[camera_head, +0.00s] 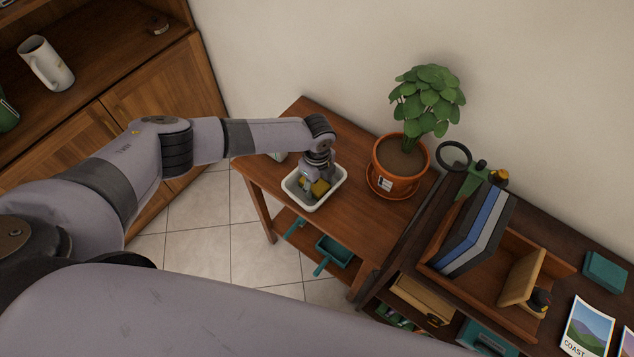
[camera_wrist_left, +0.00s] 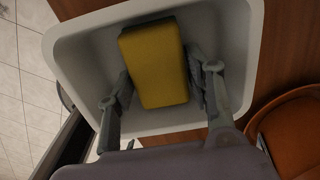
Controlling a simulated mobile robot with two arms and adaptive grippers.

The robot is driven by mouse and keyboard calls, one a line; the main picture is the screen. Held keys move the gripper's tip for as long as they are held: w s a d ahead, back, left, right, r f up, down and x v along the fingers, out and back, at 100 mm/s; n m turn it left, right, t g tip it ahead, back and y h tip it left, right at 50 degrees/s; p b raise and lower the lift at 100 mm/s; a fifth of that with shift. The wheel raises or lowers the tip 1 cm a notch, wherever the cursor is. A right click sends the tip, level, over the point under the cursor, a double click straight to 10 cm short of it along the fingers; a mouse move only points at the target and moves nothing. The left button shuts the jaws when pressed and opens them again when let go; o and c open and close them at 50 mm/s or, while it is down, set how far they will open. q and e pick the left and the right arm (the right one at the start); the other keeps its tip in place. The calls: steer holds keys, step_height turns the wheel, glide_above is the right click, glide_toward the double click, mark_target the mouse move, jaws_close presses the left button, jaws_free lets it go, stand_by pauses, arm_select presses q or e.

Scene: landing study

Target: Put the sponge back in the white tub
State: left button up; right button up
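The white tub (camera_head: 330,200) stands on the small wooden table, and its rim also shows in the left wrist view (camera_wrist_left: 78,38). The yellow sponge (camera_wrist_left: 155,62) is within the tub's outline; in the head view it shows as a small yellow patch (camera_head: 320,187) inside the walls. Whether it rests on the tub's floor is unclear. My left gripper (camera_head: 313,183) reaches down into the tub. In the left wrist view its fingers (camera_wrist_left: 160,80) lie close along both sides of the sponge; I cannot tell whether they press on it. My right gripper is out of view.
A potted plant (camera_head: 402,155) in an orange pot stands right of the tub, close by. A teal dustpan (camera_head: 335,252) lies on the shelf below. A shelf unit with a wooden file rack (camera_head: 440,235) is at right; a cabinet (camera_head: 165,85) is at left.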

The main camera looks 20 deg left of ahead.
mark_target(317, 184)
arm_select(q)
steer(key=shift+o, duration=1.3)
steer(key=shift+r, duration=0.15)
step_height(317, 184, up, 12)
steer(key=b, duration=0.1)
steer(key=shift+b, duration=0.3)
